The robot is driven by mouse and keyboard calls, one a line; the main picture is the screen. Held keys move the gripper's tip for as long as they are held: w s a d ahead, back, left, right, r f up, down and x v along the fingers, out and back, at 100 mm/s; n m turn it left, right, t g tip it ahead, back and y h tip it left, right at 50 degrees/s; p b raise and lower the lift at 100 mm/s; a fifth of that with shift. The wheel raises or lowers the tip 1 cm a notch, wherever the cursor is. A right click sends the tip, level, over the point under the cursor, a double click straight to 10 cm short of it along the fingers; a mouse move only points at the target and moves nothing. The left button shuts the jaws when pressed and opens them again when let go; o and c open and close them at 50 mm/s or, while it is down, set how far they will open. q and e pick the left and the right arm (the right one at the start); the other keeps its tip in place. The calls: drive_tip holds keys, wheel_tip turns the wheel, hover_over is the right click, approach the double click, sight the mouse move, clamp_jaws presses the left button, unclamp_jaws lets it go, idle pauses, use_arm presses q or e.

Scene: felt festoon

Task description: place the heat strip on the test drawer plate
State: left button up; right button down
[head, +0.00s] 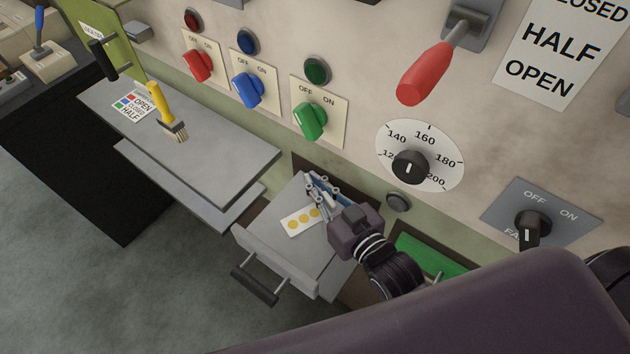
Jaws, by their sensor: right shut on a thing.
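The heat strip (300,222), a small white card with a row of yellow dots, shows over the grey plate (311,251) inside the pulled-out test drawer (272,262). My right gripper (322,193) is over the back of the drawer, shut on the strip at its right end. The fingers hide that end. I cannot tell whether the strip touches the plate. My left gripper is out of view.
The drawer's dark handle (255,287) sticks out in front. A grey shelf (222,151) to the left holds a yellow-handled brush (163,109) and a label card (138,103). Coloured switches, a dial (425,140) and a red lever (425,75) stand out from the panel.

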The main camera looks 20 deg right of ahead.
sight(335, 208)
drive_tip(key=shift+f, duration=0.1)
drive_tip(key=c, duration=2.1)
unclamp_jaws()
drive_tip(key=b+v, duration=0.1)
drive_tip(key=v, duration=1.1)
drive_tip(key=shift+s+d, duration=0.1)
